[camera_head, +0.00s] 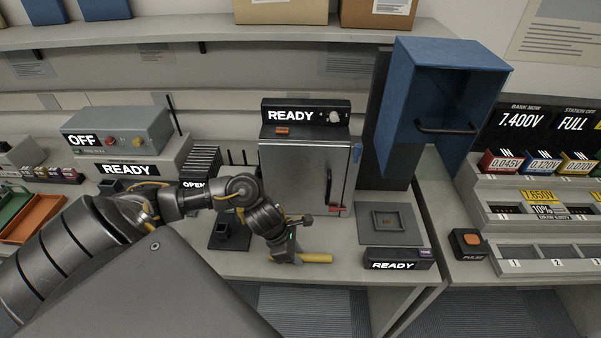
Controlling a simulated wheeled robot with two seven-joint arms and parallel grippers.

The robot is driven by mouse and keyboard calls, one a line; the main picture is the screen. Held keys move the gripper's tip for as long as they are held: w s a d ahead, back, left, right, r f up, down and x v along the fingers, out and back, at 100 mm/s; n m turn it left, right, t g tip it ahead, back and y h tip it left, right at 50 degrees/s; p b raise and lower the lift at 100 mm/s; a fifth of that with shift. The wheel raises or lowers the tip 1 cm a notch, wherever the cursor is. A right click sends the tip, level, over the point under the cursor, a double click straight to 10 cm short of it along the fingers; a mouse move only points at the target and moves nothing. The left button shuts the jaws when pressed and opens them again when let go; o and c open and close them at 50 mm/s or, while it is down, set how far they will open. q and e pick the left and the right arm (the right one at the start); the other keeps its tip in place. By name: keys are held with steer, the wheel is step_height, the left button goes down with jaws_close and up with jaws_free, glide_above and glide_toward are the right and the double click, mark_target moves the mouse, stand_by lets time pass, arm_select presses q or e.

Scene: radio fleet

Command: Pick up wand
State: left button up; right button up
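A yellow rod (316,258), which looks like the wand, lies level near the front edge of the grey bench. Its right end shows clearly, and its middle is hidden behind my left gripper. My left gripper (286,257) reaches down over the rod from the left, with its fingers at the rod. The fingers are too small and dark to tell whether they are closed on it. I cannot tell whether the rod touches the bench. My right gripper is not in view.
A grey cabinet (305,175) labelled READY stands behind my gripper. A flat grey pad (372,224) and a black READY box (398,259) are to the right. A blue open hood (400,100) rises above them. A dark small cradle (229,237) sits left.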

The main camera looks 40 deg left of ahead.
mark_target(303, 255)
arm_select(q)
jaws_close()
steer(key=shift+r, duration=0.15)
steer(key=shift+r, duration=0.25)
step_height(303, 255, up, 2)
steer(key=shift+w+r+b, duration=0.1)
steer(key=shift+r+b, duration=0.1)
steer(key=shift+b, duration=0.45)
steer(key=s+d+r+p, duration=0.6)
steer(key=s+r+p, duration=0.3)
steer(key=s, duration=0.3)
steer(key=shift+s+r, duration=0.4)
